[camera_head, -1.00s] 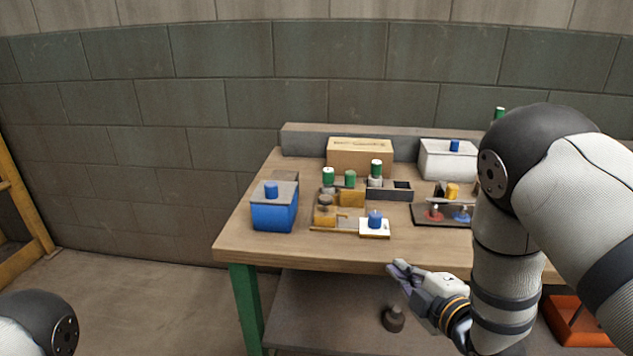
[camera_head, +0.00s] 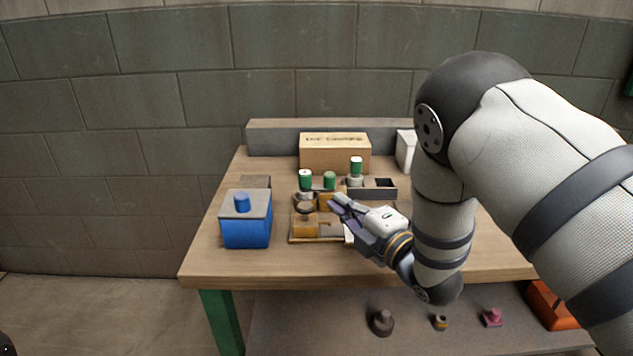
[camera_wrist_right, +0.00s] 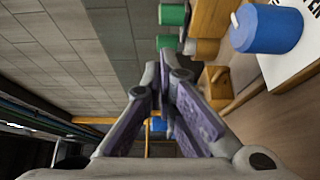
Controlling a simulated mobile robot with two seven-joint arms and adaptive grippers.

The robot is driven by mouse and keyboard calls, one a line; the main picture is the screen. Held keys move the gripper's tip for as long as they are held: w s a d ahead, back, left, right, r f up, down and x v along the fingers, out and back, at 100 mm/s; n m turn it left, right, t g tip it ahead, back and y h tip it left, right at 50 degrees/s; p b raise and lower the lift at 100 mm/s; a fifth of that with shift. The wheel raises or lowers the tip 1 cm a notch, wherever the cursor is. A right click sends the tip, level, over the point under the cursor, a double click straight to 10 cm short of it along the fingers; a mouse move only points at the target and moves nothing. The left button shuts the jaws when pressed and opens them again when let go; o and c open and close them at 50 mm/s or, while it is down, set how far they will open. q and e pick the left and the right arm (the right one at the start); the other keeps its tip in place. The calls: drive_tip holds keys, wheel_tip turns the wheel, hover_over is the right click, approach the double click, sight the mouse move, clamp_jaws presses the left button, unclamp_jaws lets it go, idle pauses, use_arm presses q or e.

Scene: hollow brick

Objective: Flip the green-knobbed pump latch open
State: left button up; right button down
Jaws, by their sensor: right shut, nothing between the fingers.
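Several green-topped knobs stand together at the middle of the bench in the head view: a left one (camera_head: 305,180), a middle one (camera_head: 330,181) and a right, taller one (camera_head: 356,166). I cannot tell which belongs to the pump latch, nor how the latch sits. Two green knobs (camera_wrist_right: 172,15) show in the right wrist view, beyond the fingertips. My right gripper (camera_head: 337,203) is shut and empty, just in front of the knobs and over the tan board, apart from them as far as I can see. Its fingers (camera_wrist_right: 168,78) also show in the wrist view. My left gripper is out of view.
A blue box (camera_head: 246,231) with a blue knob stands at left. A cardboard box (camera_head: 335,155) and a white bin (camera_head: 405,150) are behind. A yellow block (camera_head: 303,228) sits on the board. A blue cylinder (camera_wrist_right: 265,30) on a white card is close beside my right fingers.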

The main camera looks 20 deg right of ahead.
sight(310, 176)
drive_tip(key=b+x, duration=0.1)
drive_tip(key=x, duration=0.7)
drive_tip(key=shift+w+a+f, duration=0.1)
drive_tip(key=shift+w, duration=0.3)
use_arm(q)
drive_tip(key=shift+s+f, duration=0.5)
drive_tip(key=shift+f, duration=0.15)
use_arm(e)
drive_tip(key=shift+w+a, duration=0.1)
drive_tip(key=shift+w, duration=0.25)
drive_tip(key=shift+s+d+r, duration=0.1)
drive_tip(key=shift+s+d, duration=0.15)
drive_tip(key=shift+d, duration=0.5)
drive_tip(key=shift+s+d+r, duration=0.1)
drive_tip(key=shift+s+d, duration=0.1)
drive_tip(key=shift+d, duration=0.5)
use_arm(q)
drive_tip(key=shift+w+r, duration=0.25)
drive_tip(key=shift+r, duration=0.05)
use_arm(e)
drive_tip(key=shift+f, duration=0.1)
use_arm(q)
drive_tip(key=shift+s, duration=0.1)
use_arm(e)
drive_tip(key=shift+s, duration=0.1)
